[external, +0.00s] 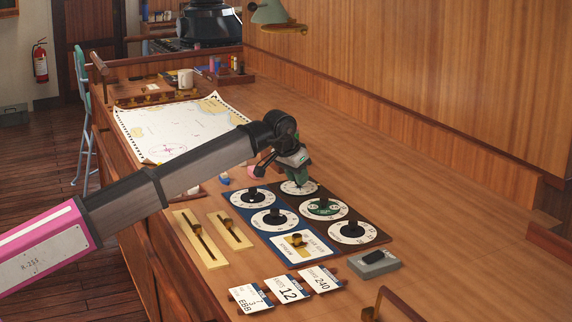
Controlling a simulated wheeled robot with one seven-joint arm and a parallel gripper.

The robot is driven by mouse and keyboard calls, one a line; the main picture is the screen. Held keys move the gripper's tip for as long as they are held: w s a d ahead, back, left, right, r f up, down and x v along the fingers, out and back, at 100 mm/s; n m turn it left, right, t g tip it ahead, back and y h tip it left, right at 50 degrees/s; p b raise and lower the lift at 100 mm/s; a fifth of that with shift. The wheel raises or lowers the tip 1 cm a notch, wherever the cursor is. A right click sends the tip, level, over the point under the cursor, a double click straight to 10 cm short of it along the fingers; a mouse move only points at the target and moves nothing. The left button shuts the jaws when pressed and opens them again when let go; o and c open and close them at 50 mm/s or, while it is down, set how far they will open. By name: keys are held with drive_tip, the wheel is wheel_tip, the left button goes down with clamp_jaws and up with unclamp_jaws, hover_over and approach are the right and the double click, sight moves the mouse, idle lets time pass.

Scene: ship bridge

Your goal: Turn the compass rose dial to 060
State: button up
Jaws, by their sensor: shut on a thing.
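A panel of round white dials with dark knobs lies on the wooden counter. My gripper (298,179) points down at the far dial (287,188) of the brown plate and is shut on its knob, which the fingers largely hide. Nearer on that plate are a green-centred dial (323,208) and a dark-knobbed dial (352,232). The blue plate beside it holds two more dials (256,197) (272,219). The dial markings are too small to read, so I cannot tell which one is the compass rose or what the held dial reads.
Two brass sliders (200,240) (230,231) lie left of the panel. Number cards (289,289) and a grey block with a black top (374,263) stand in front. A chart (175,128) and mug (186,78) are farther back. The counter right of the panel is clear.

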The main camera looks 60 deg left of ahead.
drive_tip(key=shift+a+m+h, duration=0.1)
drive_tip(key=shift+m+h, duration=0.3)
drive_tip(key=shift+m, duration=0.7)
drive_tip(key=o, duration=0.9)
drive_tip(key=shift+o, duration=0.2)
drive_tip(key=shift+r, duration=0.1)
drive_tip(key=v, duration=1)
drive_tip(key=shift+s+r, duration=0.25)
drive_tip(key=shift+s, duration=0.05)
drive_tip(key=shift+a, duration=0.1)
